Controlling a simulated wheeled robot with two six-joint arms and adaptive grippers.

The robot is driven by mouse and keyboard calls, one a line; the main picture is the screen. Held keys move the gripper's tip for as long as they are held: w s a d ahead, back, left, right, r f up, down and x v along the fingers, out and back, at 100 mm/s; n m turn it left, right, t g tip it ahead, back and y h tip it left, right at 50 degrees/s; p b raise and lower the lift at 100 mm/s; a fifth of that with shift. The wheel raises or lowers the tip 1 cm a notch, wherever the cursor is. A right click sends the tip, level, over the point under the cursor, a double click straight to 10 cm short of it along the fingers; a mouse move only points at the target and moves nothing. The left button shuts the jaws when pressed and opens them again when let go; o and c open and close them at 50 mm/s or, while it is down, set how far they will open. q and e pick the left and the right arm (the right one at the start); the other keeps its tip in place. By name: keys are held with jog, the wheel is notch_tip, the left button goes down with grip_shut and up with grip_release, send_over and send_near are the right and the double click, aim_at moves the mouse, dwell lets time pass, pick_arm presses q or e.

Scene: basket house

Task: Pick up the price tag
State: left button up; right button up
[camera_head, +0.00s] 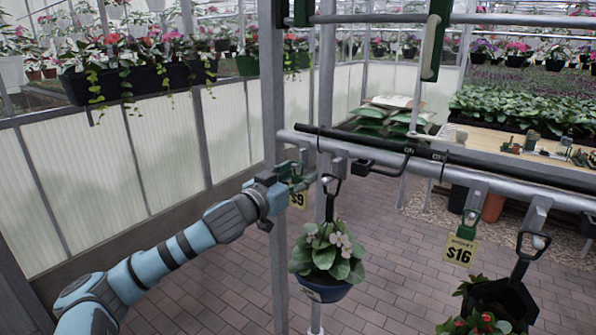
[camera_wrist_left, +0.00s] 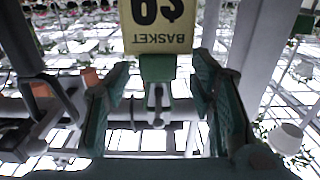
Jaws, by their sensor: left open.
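A yellow price tag (camera_head: 298,200) reading "$9" hangs by the metal rail, just under my left gripper (camera_head: 293,174). In the left wrist view the tag (camera_wrist_left: 157,27) shows upside down at the top, with the word "BASKET". Its green clip (camera_wrist_left: 158,68) lies between the two fingers of my left gripper (camera_wrist_left: 158,92). The fingers are open, with gaps on both sides of the clip. A second yellow tag (camera_head: 459,250) reading "$16" hangs from the rail further right. My right gripper is not in view.
The metal rail (camera_head: 400,163) runs across with hooks. A flowering plant in a blue pot (camera_head: 325,291) hangs just right of my left gripper. A dark hanging basket (camera_head: 503,300) is at lower right. A grey post (camera_head: 272,90) stands close by my left gripper.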

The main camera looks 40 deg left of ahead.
pick_arm(q)
jog(key=shift+w+d+f, duration=0.1)
jog(key=shift+w, duration=0.05)
jog(key=c, duration=1)
jog(key=shift+o, duration=0.2)
